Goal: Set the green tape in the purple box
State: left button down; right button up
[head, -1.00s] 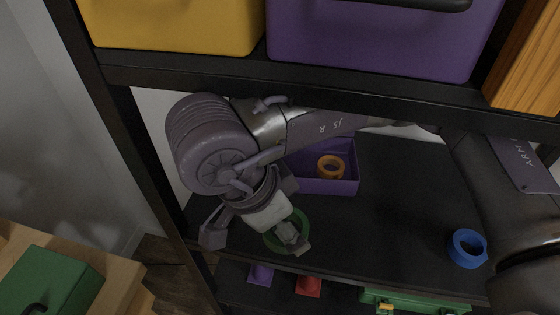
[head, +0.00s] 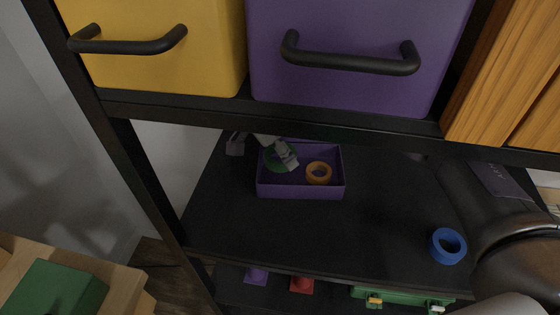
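The small open purple box (head: 300,192) stands on the black middle shelf. The green tape (head: 270,163) is at the left part of the box, partly hidden behind a finger of my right gripper (head: 262,155). I cannot tell whether the tape rests on the box floor or hangs on that finger. The gripper's fingers are spread wide. One is over the tape, the other beyond the box's left side. Most of the gripper's body is hidden under the upper shelf edge. My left gripper is not in view.
An orange tape (head: 318,173) lies in the box's right part. A blue tape (head: 447,246) stands on the shelf at the right. The upper shelf edge (head: 290,126), bearing large yellow (head: 160,70) and purple (head: 350,90) bins, hangs over the box. The shelf's middle is clear.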

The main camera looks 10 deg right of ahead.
aim_at(280, 176)
jog(key=shift+f, duration=0.65)
notch_tip(280, 176, down, 3)
jog(key=shift+f+p, duration=0.1)
jog(key=shift+p, duration=0.75)
jog(key=shift+w+f+p, duration=0.1)
jog(key=shift+f+p, duration=0.1)
jog(key=shift+p, duration=0.1)
jog(key=shift+f+b, duration=0.4)
jog(key=o, duration=0.9)
jog(key=shift+r, duration=0.1)
